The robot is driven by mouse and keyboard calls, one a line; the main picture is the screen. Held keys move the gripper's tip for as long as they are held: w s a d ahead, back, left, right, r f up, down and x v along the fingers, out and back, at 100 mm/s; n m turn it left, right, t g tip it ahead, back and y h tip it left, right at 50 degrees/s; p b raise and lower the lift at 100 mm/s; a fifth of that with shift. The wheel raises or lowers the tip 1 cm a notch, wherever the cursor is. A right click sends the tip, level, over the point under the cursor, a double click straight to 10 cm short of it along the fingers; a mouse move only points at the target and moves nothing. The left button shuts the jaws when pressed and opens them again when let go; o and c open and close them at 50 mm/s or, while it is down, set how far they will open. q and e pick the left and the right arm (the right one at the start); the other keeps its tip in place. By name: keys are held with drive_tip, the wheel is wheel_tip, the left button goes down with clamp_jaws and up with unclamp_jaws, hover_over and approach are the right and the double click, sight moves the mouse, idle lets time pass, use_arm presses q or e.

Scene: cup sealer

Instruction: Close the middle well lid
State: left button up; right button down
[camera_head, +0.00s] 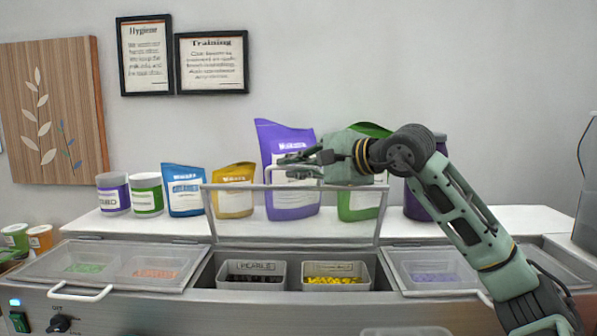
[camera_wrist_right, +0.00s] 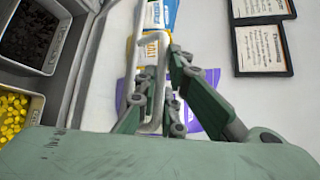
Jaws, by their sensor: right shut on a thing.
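The middle well lid (camera_head: 240,187) stands raised, nearly upright, a clear panel in a grey frame behind its open well. The handle (camera_head: 268,177) is at its top edge. My right gripper (camera_head: 291,160) reaches in from the right and is shut on this handle. In the right wrist view the handle (camera_wrist_right: 159,62) is a grey bar between the fingers of the gripper (camera_wrist_right: 155,103). Below the lid, the open middle well holds a bin of dark pieces (camera_head: 252,268) and a bin of yellow pieces (camera_head: 338,270). My left gripper is not in view.
The left well lid (camera_head: 80,294) and right well lid (camera_head: 408,293) lie shut on either side. Behind the raised lid stand a purple pouch (camera_head: 290,213), a yellow pouch (camera_head: 235,203) and a green pouch (camera_head: 357,207) on the white shelf. Tubs stand further left.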

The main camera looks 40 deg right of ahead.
drive_tip(key=shift+s+a+f+b, duration=0.4)
drive_tip(key=shift+s+a, duration=0.15)
drive_tip(key=shift+s, duration=0.1)
drive_tip(key=c, duration=1.9)
unclamp_jaws()
drive_tip(key=shift+o, duration=0.2)
drive_tip(key=v, duration=1.2)
